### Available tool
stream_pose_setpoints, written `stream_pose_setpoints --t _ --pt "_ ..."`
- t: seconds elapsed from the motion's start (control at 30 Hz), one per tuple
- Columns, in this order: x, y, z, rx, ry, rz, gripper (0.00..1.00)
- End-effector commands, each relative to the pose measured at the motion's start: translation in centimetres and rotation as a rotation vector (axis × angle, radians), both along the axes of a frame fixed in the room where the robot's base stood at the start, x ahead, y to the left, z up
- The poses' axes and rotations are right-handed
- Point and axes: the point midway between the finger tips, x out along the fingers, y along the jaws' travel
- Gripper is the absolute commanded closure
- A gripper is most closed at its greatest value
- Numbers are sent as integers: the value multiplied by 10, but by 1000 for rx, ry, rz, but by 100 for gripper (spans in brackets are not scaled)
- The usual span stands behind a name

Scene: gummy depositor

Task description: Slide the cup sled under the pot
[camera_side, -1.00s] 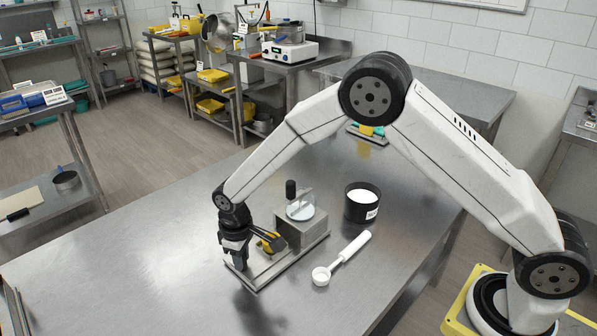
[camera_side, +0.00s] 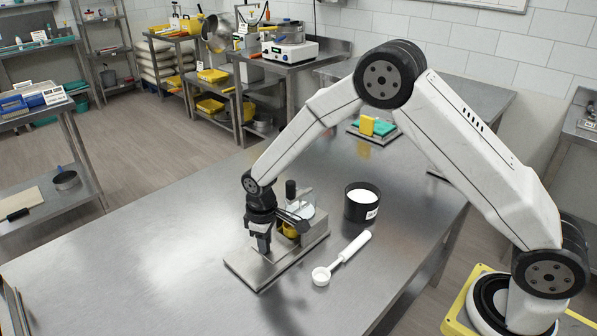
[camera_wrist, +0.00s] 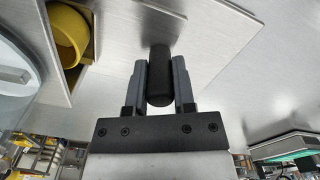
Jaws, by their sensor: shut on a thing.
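My gripper (camera_side: 263,243) is shut on the black upright handle (camera_wrist: 159,75) of the cup sled, seen between both fingers in the wrist view. The sled's yellow cup (camera_side: 289,230) is just right of my gripper, close against the grey block of the depositor. The cup also shows in the wrist view (camera_wrist: 68,36). The clear pot (camera_side: 306,209) sits on the depositor, partly behind my wrist. The metal base plate (camera_side: 251,271) is bare at its near left end. My gripper hides most of the sled, and I cannot tell whether the cup is fully under the pot.
A white scoop (camera_side: 340,259) lies on the steel table just right of the base plate. A black tub of white powder (camera_side: 361,203) stands behind it. A yellow block on a green pad (camera_side: 372,127) is farther back. The table's left side is clear.

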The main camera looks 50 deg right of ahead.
Motion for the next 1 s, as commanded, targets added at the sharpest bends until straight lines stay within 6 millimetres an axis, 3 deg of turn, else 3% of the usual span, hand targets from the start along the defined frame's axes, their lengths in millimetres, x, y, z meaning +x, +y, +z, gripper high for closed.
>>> stream_pose_setpoints --t 0.07,0.1,0.2,0.67,1.0 --pt "1 0 1 1 -4 1 100" --pt "1 0 1 1 -4 1 62" --pt "1 1 1 0 -3 1 33" --pt "1 1 5 1 -2 0 33" --pt "1 1 39 1 -4 0 33"
